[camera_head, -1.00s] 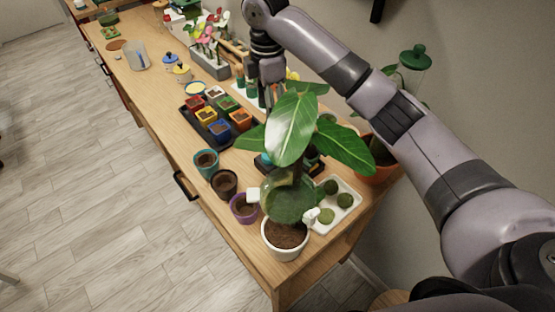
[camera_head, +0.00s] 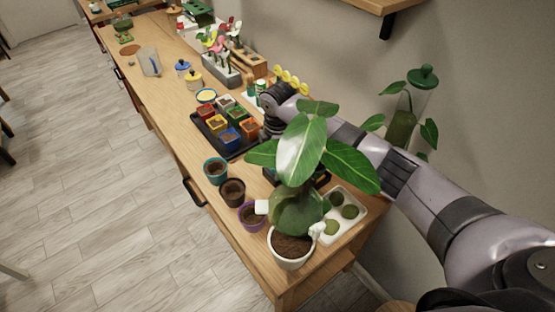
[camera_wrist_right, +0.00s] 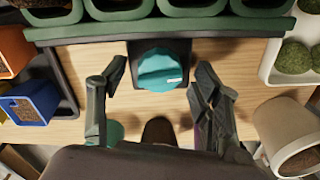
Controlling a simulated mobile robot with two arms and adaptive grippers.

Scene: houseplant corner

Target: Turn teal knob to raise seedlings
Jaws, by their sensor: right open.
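The teal knob (camera_wrist_right: 160,70) sits on a dark square base in the right wrist view, with a small white mark on its face. My right gripper (camera_wrist_right: 158,76) is open, one finger on each side of the knob, with visible gaps between fingers and knob. Beyond the knob is a green planter (camera_wrist_right: 158,28) with several compartments; the seedlings in it are not clearly visible. In the head view the large-leaved plant (camera_head: 302,150) hides my right gripper and the knob. My left gripper is not in view.
The plant's white pot (camera_head: 291,262) stands at the table's near end, beside a white tray (camera_head: 357,226) of moss balls. Teal (camera_head: 215,172), brown (camera_head: 232,192) and purple (camera_head: 251,217) pots line the front edge. A black tray (camera_head: 238,153) holds several coloured pots.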

